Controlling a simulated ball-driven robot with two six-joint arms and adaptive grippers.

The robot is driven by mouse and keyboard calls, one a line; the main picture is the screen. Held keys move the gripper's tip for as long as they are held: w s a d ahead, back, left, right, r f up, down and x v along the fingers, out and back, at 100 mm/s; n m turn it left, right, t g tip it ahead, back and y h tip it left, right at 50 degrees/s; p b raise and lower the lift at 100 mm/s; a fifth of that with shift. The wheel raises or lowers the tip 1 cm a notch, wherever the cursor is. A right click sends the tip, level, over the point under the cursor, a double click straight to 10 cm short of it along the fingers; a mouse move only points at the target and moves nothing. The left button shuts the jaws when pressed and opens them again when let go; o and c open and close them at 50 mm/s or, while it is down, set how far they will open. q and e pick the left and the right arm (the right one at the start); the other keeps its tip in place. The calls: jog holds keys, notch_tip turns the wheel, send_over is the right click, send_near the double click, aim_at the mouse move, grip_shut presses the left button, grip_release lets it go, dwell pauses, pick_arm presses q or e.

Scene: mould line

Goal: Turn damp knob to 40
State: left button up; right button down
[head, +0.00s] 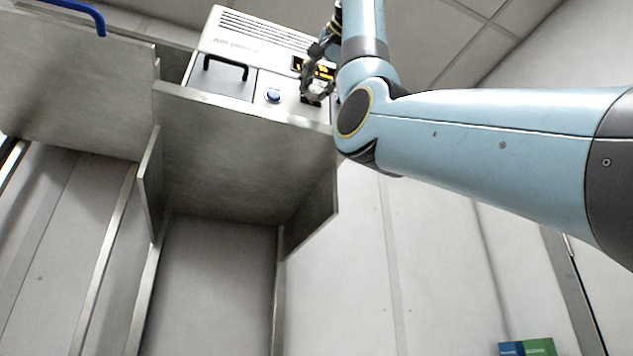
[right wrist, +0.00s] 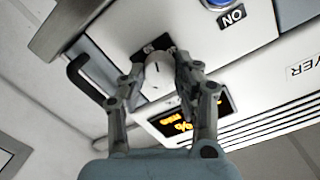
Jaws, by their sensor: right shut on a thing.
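The white damp knob (right wrist: 155,80) is on the front panel of a white dryer box (head: 235,32), with a dark mark on its face. In the right wrist view, the fingers of my right gripper (right wrist: 160,74) are on both sides of the knob, shut on it. In the head view my right gripper (head: 316,94) is at the panel, and it and the arm hide most of the knob. A black scale label (right wrist: 152,47) beside the knob is partly covered; I cannot read its numbers. An orange-lit display (right wrist: 186,122) is close by, its digits unclear. My left gripper is out of view.
A blue button (head: 273,96) with an ON label (right wrist: 232,16) sits beside the knob. Black handles (head: 226,66) (right wrist: 88,78) stick out from the panel. The dryer stands on a metal shelf (head: 240,150). A blue handle (head: 80,12) is at upper left.

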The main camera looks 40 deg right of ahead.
jog(key=m, duration=0.4)
jog(key=shift+d, duration=0.1)
jog(key=shift+f+m+t+y+b, duration=0.1)
jog(key=shift+m+t+y+b, duration=0.25)
jog(key=shift+m, duration=2.15)
jog(key=c, duration=1)
grip_release()
jog(key=shift+s+d, duration=0.1)
jog(key=shift+s, duration=0.05)
jog(key=shift+o, duration=0.2)
jog(key=s+a, duration=0.1)
jog(key=s, duration=0.6)
jog(key=shift+s+a+r, duration=0.15)
jog(key=shift+a+r, duration=0.05)
